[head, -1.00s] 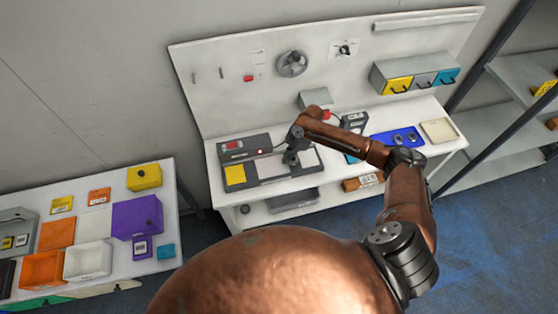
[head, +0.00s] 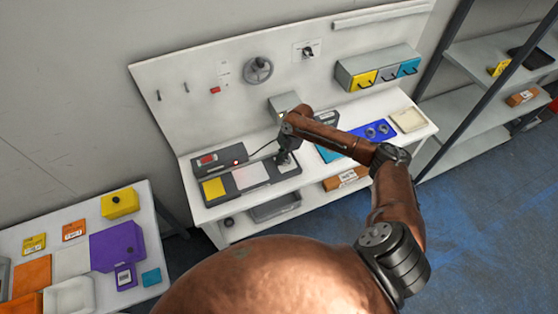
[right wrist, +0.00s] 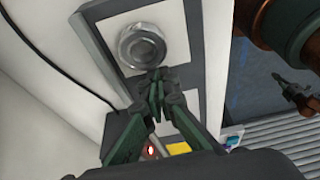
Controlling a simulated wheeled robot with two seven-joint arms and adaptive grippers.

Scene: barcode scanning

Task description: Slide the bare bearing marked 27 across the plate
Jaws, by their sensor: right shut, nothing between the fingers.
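In the right wrist view a round grey metal bearing (right wrist: 142,47) lies flat on a pale square of the dark-framed plate (right wrist: 207,55). No number on it can be read. My right gripper (right wrist: 157,76) is shut and empty, its fingertips right beside the bearing's near rim; I cannot tell whether they touch. In the head view my right gripper (head: 284,158) points down at the right part of the plate (head: 252,175), and the bearing cannot be made out there.
A yellow square (head: 213,188) is at the plate's left end. A dark box with a red display (head: 208,159) stands behind it. A blue tray (head: 360,134) with rings is to the right. Drawers (head: 378,70) stand at the back right. A side table (head: 72,262) holds coloured bins.

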